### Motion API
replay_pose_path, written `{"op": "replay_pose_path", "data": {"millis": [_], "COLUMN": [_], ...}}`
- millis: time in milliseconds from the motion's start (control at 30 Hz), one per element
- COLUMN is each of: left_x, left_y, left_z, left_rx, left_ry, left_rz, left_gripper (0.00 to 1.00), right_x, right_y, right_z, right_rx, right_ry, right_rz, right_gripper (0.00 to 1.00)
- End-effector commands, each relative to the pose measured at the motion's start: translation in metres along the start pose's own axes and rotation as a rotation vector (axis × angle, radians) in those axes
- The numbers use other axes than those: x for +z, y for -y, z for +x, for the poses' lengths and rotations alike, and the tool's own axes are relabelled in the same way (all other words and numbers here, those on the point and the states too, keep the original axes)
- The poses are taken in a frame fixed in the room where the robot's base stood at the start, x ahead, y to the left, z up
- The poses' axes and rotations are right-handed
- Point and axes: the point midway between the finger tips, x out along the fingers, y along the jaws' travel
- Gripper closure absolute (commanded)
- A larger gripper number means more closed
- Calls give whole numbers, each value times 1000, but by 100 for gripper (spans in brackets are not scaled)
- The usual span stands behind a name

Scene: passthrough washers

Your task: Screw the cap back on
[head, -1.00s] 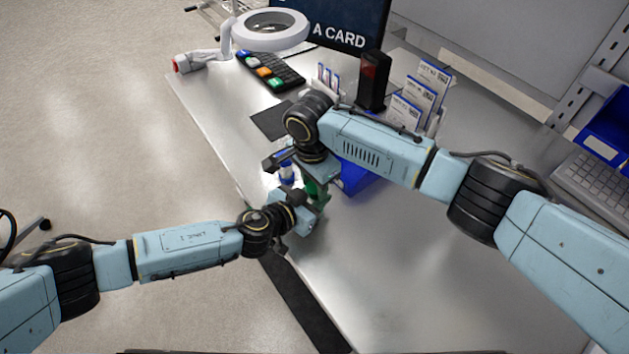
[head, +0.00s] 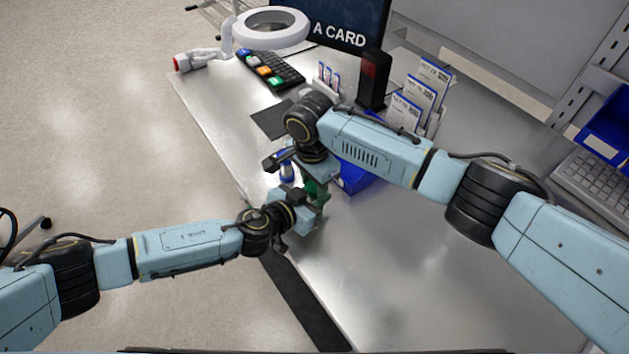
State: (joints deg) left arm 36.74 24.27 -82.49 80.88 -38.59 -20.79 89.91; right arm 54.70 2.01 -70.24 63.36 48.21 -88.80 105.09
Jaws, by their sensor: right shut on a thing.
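A green object (head: 323,197), seemingly the bottle, shows in small patches between my two grippers near the table's left edge. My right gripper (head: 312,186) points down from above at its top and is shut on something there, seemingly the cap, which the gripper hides. My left gripper (head: 308,208) reaches in from the left, low beside the green object. Its fingers are mostly hidden, so I cannot tell whether they are closed on it. I cannot see how the cap sits on the bottle.
A blue-and-white item (head: 287,172) stands just behind the grippers. A blue bin (head: 358,178) is right of them, partly under my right arm. A dark mat (head: 272,121), a button pad (head: 270,70), a ring lamp (head: 270,27) and card holders (head: 412,104) stand farther back. The front tabletop is clear.

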Motion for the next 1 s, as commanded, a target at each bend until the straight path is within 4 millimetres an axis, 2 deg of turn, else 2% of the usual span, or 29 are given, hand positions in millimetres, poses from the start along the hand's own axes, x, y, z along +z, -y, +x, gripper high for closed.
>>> {"op": "replay_pose_path", "data": {"millis": [33,1000], "left_x": [-4,-5], "left_y": [-7,-2], "left_z": [1,1], "left_rx": [17,4], "left_ry": [-9,-9], "left_rz": [-3,-1], "left_gripper": [100,100], "right_x": [-2,4], "right_y": [-6,-6], "right_z": [10,-5], "right_rx": [14,20], "right_ry": [-8,-25], "right_rz": [5,4], "right_gripper": [91,91]}}
